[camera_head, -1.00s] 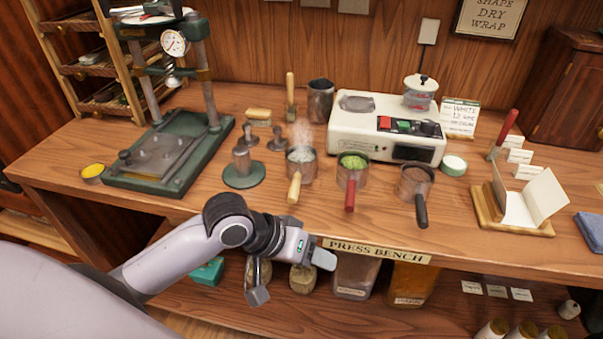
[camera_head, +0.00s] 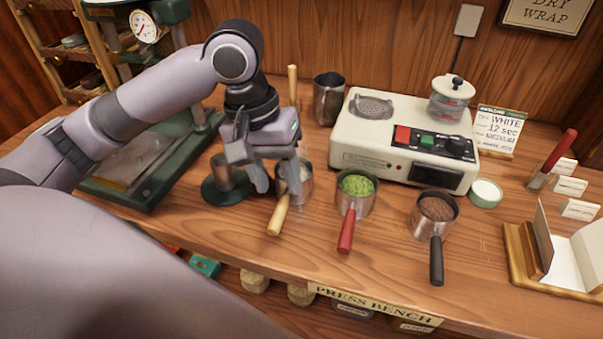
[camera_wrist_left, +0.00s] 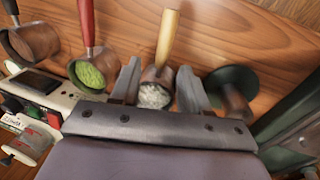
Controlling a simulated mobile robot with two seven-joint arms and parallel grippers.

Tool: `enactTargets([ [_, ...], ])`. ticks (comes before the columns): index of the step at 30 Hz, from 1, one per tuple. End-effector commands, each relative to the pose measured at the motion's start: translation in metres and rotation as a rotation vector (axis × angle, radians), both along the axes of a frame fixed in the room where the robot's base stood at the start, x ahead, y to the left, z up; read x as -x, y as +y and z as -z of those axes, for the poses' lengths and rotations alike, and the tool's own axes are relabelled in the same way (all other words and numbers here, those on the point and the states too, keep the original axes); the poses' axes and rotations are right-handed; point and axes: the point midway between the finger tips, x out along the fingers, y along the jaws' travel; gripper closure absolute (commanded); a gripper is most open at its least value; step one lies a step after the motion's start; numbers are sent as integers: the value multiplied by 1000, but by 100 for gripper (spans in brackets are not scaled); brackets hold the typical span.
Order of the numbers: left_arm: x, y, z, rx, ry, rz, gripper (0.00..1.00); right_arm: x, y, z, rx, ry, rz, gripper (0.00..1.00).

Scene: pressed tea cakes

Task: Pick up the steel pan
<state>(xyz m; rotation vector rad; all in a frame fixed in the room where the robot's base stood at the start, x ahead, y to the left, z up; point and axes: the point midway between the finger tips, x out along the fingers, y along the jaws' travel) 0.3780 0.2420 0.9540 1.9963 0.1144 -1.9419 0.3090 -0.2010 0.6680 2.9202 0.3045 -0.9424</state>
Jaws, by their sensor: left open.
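A small steel pan (camera_head: 307,187) with a pale wooden handle and whitish contents stands on the bench. My left gripper (camera_head: 277,188) is open right over it, pointing down. In the left wrist view the pan (camera_wrist_left: 157,94) shows between the two open fingers (camera_wrist_left: 160,82), with its handle pointing away from the gripper. I cannot tell whether the fingers touch it. Two similar steel pans stand to its right, one red-handled with green contents (camera_head: 357,204) and one black-handled with brown contents (camera_head: 433,222). My right gripper is not in view.
A green-based tamper (camera_head: 216,191) stands close left of the pan, with the green press (camera_head: 137,185) beyond. A cream machine (camera_head: 382,157) and a steel jug (camera_head: 328,97) stand behind. A card holder (camera_head: 519,268) is at right.

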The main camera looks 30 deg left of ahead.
Motion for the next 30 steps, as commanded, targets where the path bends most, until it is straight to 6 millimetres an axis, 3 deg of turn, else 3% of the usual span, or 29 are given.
enactTargets([
  [14, 2, -10, 60, 0, 1, 2, 54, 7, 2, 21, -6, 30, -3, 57],
  [22, 1, -11, 63, 0, -2, 3, 54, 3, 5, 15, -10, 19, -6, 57],
  [26, 1, -11, 63, 0, -2, 3, 97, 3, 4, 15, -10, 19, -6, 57],
  [30, 0, -11, 62, 1, -5, 2, 100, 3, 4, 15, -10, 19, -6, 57],
])
